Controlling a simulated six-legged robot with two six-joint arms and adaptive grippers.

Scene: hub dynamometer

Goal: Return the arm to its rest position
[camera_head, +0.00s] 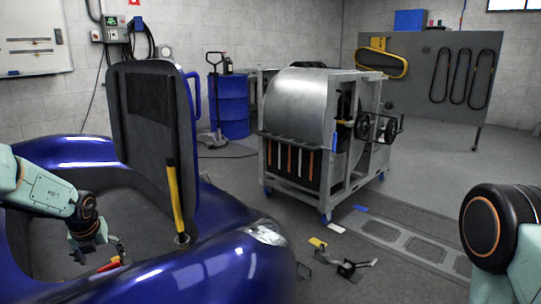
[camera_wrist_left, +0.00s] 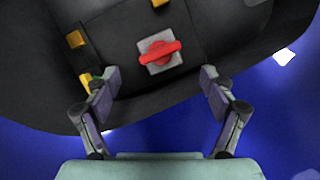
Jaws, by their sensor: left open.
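My left arm comes in from the left in the head view, over the open compartment of the blue car body (camera_head: 205,262). My left gripper (camera_head: 103,256) hangs low over that compartment. In the left wrist view the left gripper (camera_wrist_left: 160,80) has its two fingers wide apart with nothing between the tips. A red handle on a grey square plate (camera_wrist_left: 152,66) lies in the dark compartment beyond the fingertips. Part of my right arm (camera_head: 482,228) shows at the right edge of the head view; its gripper is outside the picture.
The raised lid (camera_head: 145,125) stands beside the left arm, with a yellow strut (camera_head: 173,200) to its right. A metal drum machine on a wheeled frame (camera_head: 300,105) stands mid-room. A small pedal-like device (camera_head: 346,268) lies on the floor.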

